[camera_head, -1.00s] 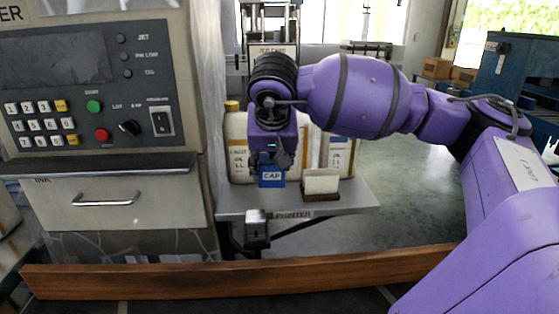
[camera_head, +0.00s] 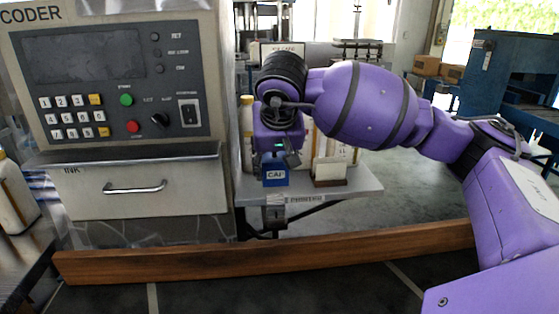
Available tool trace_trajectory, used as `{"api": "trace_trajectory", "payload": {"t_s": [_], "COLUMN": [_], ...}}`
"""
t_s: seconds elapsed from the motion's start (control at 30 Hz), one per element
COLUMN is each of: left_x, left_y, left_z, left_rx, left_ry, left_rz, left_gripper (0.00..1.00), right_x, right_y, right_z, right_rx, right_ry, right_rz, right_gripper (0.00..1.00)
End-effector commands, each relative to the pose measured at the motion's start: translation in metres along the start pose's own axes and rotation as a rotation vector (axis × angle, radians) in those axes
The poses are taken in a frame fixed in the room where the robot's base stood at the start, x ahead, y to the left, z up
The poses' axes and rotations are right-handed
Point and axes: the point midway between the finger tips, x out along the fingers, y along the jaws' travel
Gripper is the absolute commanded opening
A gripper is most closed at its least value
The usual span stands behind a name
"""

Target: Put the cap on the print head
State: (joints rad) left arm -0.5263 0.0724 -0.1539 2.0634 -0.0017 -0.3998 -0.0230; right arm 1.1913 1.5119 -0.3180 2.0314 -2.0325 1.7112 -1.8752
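The cap (camera_head: 275,176) is a blue block with a white "CAP" label. My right gripper (camera_head: 278,156) reaches down over it from above, its dark fingers at the cap's top edge, and appears shut on it. The wrist partly hides the fingers. The print head (camera_head: 275,215) is a small metal block at the front of the grey shelf. In the picture it lies below the cap, with a gap between them. My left gripper is not in view.
A white card in a brown holder (camera_head: 330,171) stands right of the cap. Pale jugs (camera_head: 247,142) stand behind the gripper. The coder cabinet (camera_head: 130,192) is at the left. A wooden beam (camera_head: 200,260) crosses the front.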

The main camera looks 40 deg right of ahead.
Motion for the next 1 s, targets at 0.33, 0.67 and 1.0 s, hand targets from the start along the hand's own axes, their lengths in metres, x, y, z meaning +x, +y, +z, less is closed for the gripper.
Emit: {"api": "trace_trajectory", "payload": {"t_s": [0.33,0.67,1.0], "left_x": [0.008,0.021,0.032], "left_y": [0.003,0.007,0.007], "left_z": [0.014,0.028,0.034], "left_rx": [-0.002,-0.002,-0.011], "left_ry": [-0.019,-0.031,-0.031], "left_rz": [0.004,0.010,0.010], "left_gripper": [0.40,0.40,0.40], "right_x": [0.017,0.041,0.067], "right_y": [0.000,0.000,0.000], "right_z": [0.011,0.027,0.043], "right_rx": [-0.002,-0.002,-0.001], "right_ry": [-0.003,-0.003,-0.002], "right_rz": [0.002,0.002,0.002], "right_gripper": [0.20,0.20,0.20]}}
